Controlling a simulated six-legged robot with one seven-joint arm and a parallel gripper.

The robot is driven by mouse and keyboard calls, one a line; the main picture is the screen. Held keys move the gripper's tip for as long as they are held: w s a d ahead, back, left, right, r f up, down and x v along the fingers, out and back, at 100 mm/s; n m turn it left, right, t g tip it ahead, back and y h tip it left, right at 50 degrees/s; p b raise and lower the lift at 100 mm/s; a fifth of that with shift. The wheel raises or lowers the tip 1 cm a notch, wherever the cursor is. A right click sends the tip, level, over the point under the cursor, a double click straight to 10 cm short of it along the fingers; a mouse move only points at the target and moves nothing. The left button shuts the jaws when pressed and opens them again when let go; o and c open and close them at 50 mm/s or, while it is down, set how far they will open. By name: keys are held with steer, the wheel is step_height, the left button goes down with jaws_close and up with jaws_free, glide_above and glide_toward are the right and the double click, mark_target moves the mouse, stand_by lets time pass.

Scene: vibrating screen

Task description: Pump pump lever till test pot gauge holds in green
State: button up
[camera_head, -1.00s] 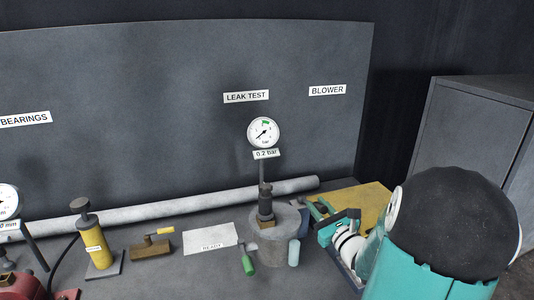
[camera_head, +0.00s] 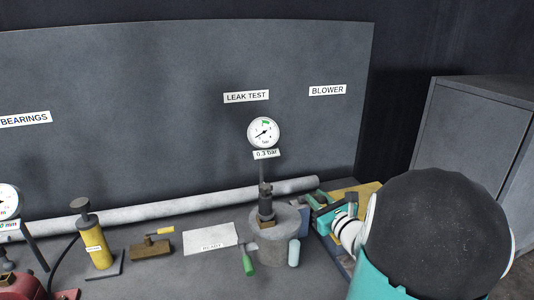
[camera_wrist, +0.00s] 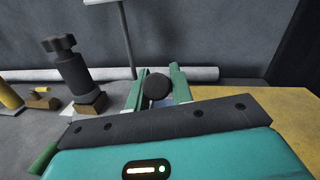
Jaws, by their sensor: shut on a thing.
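The test pot (camera_head: 270,248) is a grey cylinder on the bench with a dark fitting on top. Its white round gauge (camera_head: 264,132) stands above it; the needle points lower left, away from the green band at the top, and the tag (camera_head: 266,154) reads 0.3 bar. My gripper (camera_head: 322,207) is right of the pot, partly hidden by my arm. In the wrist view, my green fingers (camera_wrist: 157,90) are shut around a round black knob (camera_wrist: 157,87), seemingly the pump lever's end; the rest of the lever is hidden.
A green-handled part (camera_head: 248,262) and a pale cylinder (camera_head: 293,252) sit against the pot. A grey pipe (camera_head: 165,208) lies behind. A grey cabinet (camera_head: 480,120) stands right.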

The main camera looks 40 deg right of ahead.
stand_by(0.6)
steer(key=f+t, duration=0.1)
steer(key=f, duration=0.1)
steer(key=s+f+t, duration=0.1)
steer(key=f, duration=0.2)
steer(key=s+f+t, duration=0.1)
steer(key=f, duration=0.2)
steer(key=shift+a+f+n+t, duration=0.15)
steer(key=shift+a+n+t, duration=0.15)
steer(key=shift+a+t, duration=0.1)
steer(key=shift+o, duration=0.2)
steer(key=shift+f+t+h, duration=0.3)
steer(key=shift+f, duration=0.1)
steer(key=r+g, duration=0.1)
steer(key=r, duration=0.2)
steer(key=w+r+g, duration=0.1)
steer(key=r+g, duration=0.1)
steer(key=r, duration=0.1)
steer(key=w+r+g, duration=0.1)
steer(key=r, duration=0.2)
steer(key=shift+d+r, duration=0.15)
steer(key=shift+d, duration=0.2)
steer(key=shift+c, duration=0.2)
steer(key=shift+s, duration=0.1)
